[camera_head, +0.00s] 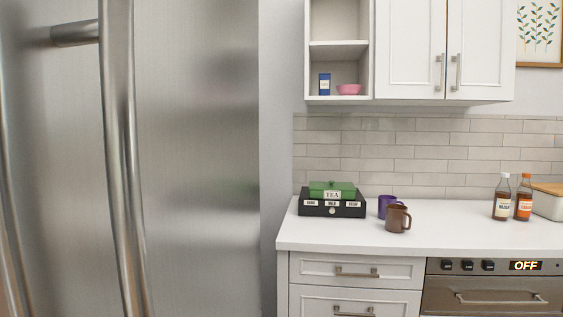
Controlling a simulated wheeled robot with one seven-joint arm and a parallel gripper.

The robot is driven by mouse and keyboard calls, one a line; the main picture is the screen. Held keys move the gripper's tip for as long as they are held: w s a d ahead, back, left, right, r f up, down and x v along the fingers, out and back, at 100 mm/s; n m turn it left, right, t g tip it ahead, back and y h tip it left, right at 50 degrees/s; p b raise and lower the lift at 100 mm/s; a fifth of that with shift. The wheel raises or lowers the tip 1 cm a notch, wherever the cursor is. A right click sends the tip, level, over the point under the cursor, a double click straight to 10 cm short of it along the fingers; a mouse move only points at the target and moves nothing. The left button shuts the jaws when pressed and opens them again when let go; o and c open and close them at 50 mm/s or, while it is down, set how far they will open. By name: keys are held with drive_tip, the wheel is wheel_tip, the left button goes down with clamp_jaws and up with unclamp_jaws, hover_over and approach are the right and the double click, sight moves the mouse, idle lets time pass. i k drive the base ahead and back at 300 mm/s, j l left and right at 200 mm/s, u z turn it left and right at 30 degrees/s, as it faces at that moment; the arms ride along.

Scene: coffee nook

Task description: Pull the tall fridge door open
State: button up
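The tall fridge door (200,150) is brushed steel and fills the left of the head view. It looks shut, with its right edge beside the wall. A long, slightly bowed vertical steel handle (118,150) stands off the door on a short post (75,33). A second handle (10,200) shows partly at the far left edge of the picture. The seam between the doors is not clearly visible. My gripper is not in view, and nothing is seen touching the handles.
Right of the fridge is a white counter (330,238) with a tea box (332,190), a purple mug (386,205), a brown mug (398,219) and two bottles (502,200). Drawers (325,270) and an oven (490,295) sit below. White cabinets (410,45) hang above.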

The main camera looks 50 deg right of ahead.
sight(129, 129)
drive_tip(key=z, duration=0.25)
drive_tip(key=l+u, duration=0.1)
drive_tip(key=l, duration=0.65)
drive_tip(key=i+l+u, duration=0.1)
drive_tip(key=l, duration=0.65)
